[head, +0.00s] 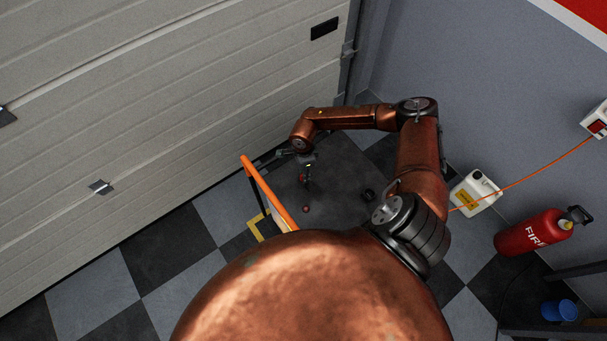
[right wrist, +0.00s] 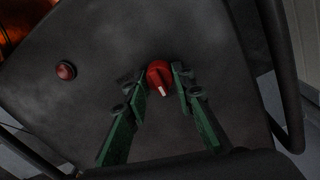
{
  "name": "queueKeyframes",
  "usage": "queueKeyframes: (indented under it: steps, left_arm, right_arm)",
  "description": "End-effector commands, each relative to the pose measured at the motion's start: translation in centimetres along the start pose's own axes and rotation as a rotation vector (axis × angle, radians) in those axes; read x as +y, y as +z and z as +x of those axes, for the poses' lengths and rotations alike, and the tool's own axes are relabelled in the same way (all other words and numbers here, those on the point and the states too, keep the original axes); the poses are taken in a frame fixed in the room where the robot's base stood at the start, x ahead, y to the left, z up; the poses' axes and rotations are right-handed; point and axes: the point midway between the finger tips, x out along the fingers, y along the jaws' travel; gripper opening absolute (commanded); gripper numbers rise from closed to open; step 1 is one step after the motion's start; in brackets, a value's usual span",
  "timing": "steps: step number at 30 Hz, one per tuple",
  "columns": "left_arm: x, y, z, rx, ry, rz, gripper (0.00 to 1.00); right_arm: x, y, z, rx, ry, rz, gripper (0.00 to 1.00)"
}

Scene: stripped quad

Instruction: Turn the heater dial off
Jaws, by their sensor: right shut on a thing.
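The heater (head: 340,185) has a dark flat top panel, seen from above in the head view. Its panel (right wrist: 100,45) fills most of the right wrist view. The red round dial (right wrist: 159,72) has a white mark that points toward the bottom of the right wrist view. My right gripper (right wrist: 157,80) has its green-linked fingers on both sides of the dial, shut on it. In the head view the right gripper (head: 307,172) is small and hides most of the dial. My left gripper is in neither view.
A red button (right wrist: 66,70) sits on the panel left of the dial. An orange bar (head: 268,190) runs along the heater's left side. A garage door (head: 150,110) is at left.

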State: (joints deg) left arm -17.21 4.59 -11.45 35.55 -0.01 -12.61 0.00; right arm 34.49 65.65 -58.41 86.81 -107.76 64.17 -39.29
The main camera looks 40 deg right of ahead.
Motion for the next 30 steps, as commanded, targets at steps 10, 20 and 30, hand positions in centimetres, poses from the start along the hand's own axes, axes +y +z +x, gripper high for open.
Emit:
queueKeyframes:
  steps: [10, 20, 30]
  left_arm:
    - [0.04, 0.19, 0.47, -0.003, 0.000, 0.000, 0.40]
    - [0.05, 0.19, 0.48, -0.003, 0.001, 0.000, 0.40]
    - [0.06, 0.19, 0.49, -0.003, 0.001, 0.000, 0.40]
  right_arm:
    - [-0.03, 0.15, -0.03, 0.001, -0.001, -0.104, 0.00]
    - [-0.03, 0.16, -0.06, 0.002, -0.001, -0.116, 0.00]
    - [-0.02, 0.12, -0.04, 0.003, -0.001, -0.114, 0.37]
